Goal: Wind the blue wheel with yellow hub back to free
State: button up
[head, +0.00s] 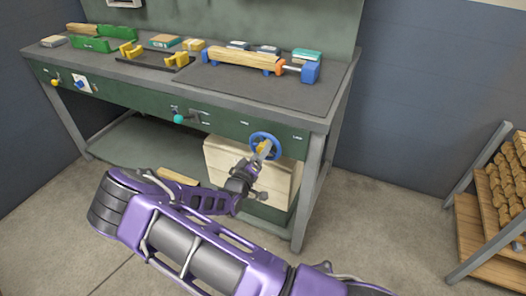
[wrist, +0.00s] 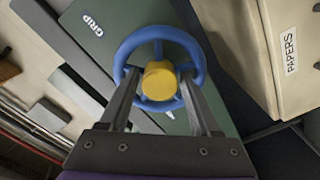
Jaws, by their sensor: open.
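The blue wheel (head: 276,142) with its yellow hub (head: 263,147) is mounted on the green front panel of the workbench, near its right end. In the wrist view the blue wheel (wrist: 197,60) faces me and the yellow hub (wrist: 159,81) is at its centre. My gripper (head: 262,153) is at the wheel. In the wrist view my gripper (wrist: 158,88) is open, with one finger on each side of the hub. The fingers overlap the lower rim in the picture. I cannot tell whether they touch the hub or rim.
A pale box marked "PAPERS" (head: 225,160) stands under the bench, close below the wheel. A turned wood piece (head: 244,60) lies in a holder on the benchtop (head: 280,92). A wooden rack (head: 483,205) stands at right.

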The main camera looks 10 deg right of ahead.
jog(key=shift+w+d, duration=0.25)
jog(key=shift+w, duration=0.05)
grip_shut()
